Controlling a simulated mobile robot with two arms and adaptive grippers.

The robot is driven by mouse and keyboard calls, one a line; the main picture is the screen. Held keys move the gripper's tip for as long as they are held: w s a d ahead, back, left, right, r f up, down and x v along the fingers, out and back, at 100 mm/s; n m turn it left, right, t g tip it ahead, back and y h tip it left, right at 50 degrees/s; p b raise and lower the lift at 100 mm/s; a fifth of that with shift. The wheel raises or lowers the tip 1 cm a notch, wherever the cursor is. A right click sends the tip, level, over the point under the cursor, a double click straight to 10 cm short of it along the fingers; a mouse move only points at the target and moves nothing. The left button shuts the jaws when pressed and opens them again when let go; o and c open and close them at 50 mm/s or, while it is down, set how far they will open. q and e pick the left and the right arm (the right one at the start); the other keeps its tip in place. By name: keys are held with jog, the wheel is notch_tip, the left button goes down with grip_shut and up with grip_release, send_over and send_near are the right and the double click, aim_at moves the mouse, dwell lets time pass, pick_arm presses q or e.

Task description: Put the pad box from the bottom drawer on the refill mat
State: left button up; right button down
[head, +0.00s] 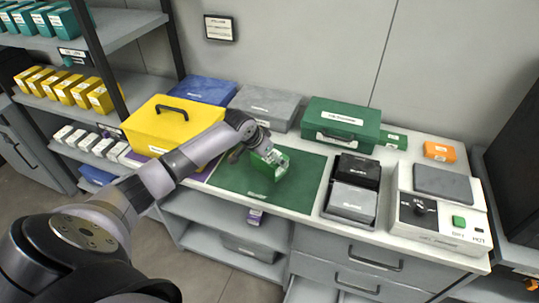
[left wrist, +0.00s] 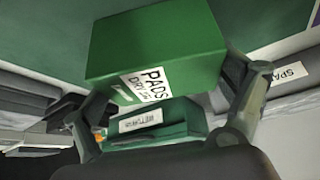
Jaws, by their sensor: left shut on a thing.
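The pad box (left wrist: 150,45) is a green box with a white label reading PADS, held between the two fingers of my left gripper (left wrist: 168,88) in the left wrist view. The gripper partly hides the box. My right gripper is not in view.
A yellow case (head: 160,125) stands left of the mat and a green case (head: 342,122) behind it. A black and grey tray (head: 352,188) and a white device (head: 440,215) are to the right. An open drawer (head: 312,292) shows at the bottom. The mat's right part is clear.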

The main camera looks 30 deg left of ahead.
pick_arm(q)
jog(key=o, duration=0.9)
jog(key=shift+f, duration=0.1)
jog(key=shift+o, duration=0.2)
